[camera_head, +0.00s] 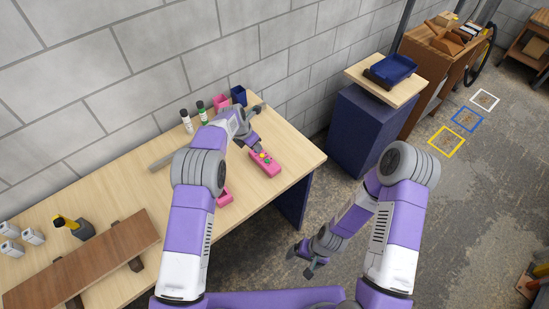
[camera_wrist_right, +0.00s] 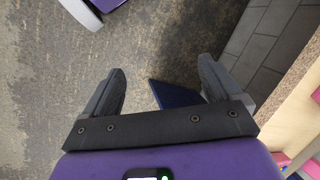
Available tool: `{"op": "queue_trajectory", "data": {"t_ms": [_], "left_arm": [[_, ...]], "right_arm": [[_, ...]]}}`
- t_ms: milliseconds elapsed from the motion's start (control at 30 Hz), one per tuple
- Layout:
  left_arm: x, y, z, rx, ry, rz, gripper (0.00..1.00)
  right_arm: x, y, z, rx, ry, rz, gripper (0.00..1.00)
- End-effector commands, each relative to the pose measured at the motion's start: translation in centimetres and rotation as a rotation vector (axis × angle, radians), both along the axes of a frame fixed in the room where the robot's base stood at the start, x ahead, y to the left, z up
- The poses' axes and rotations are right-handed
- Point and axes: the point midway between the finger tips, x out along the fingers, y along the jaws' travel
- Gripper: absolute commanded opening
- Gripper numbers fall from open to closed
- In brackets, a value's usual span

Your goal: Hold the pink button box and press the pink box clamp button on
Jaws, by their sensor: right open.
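The pink button box (camera_head: 266,164) lies on the wooden table, with small yellow and green buttons on its top. My left gripper (camera_head: 248,139) is at the box's far left end, above the table; whether its fingers touch the box is too small to tell. A second pink piece (camera_head: 224,197) is partly hidden behind my left arm, and I cannot tell if it is the clamp. My right gripper (camera_head: 304,262) hangs low over the floor, off the table. The right wrist view shows its two fingers (camera_wrist_right: 163,92) apart with nothing between them.
On the table (camera_head: 292,151), a pink cup (camera_head: 221,101), a blue cup (camera_head: 238,95) and two bottles stand by the wall. A brown plank (camera_head: 85,262) and a yellow-black tool (camera_head: 75,227) are at the left. A blue tray (camera_head: 393,69) sits on a stand at the right.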

Motion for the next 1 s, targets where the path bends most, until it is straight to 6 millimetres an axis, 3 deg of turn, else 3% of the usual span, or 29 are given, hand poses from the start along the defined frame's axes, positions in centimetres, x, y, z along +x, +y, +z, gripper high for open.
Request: {"op": "queue_trajectory", "data": {"t_ms": [100,233,567,800,1000], "left_arm": [[0.0,0.0,0.0,0.000,0.000,0.000,0.43],[0.0,0.0,0.0,0.000,0.000,0.000,0.43],[0.0,0.0,0.0,0.000,0.000,0.000,0.43],[0.0,0.0,0.0,0.000,0.000,0.000,0.43],[0.0,0.0,0.0,0.000,0.000,0.000,0.43]], "right_arm": [[0.8,-1.0,-0.6,-0.009,0.091,-0.117,0.92],[1.8,-0.7,-0.9,0.026,0.193,-0.275,0.92],[6.9,4.1,-0.4,0.256,0.399,-0.720,0.92],[13.6,7.4,1.1,0.508,0.491,-1.053,0.92],[20.5,8.3,2.9,0.755,0.520,-1.330,0.92]]}}
